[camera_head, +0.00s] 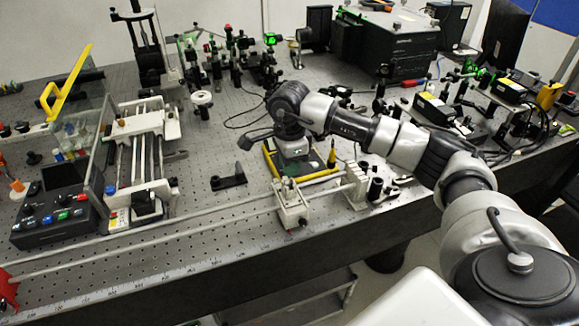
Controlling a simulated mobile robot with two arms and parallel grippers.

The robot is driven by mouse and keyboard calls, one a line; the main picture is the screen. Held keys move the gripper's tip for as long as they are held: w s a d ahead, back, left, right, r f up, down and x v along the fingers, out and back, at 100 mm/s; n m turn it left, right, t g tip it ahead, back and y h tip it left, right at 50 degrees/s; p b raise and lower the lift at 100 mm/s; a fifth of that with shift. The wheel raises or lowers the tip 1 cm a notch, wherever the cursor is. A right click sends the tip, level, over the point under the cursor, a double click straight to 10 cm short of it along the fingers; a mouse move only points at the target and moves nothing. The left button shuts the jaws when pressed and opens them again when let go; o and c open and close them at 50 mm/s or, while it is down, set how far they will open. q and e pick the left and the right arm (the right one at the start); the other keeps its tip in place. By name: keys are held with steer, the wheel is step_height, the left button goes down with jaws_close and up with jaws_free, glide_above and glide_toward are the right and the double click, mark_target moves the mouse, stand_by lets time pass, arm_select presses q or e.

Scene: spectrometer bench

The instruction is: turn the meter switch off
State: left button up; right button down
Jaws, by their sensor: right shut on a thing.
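My right arm reaches in from the right over the middle of the bench. Its gripper (291,156) points down at a yellow-edged device (318,175), which looks like the meter. The gripper is shut, low over the device and seemingly in contact with it. The gripper and wrist cover most of the device, so its switch and the switch's position are hidden. My left gripper is not in view.
A white block on rails (292,215) stands just in front of the device. A black bracket (229,181) lies to its left. A dark box with coloured buttons (52,222) stands at far left. Optics crowd the bench's back and right.

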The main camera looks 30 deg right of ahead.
stand_by(0.3)
steer(key=c, duration=1)
jaws_free()
steer(key=shift+c, duration=0.2)
step_height(320, 180, up, 11)
steer(key=b, duration=0.1)
steer(key=shift+f, duration=0.15)
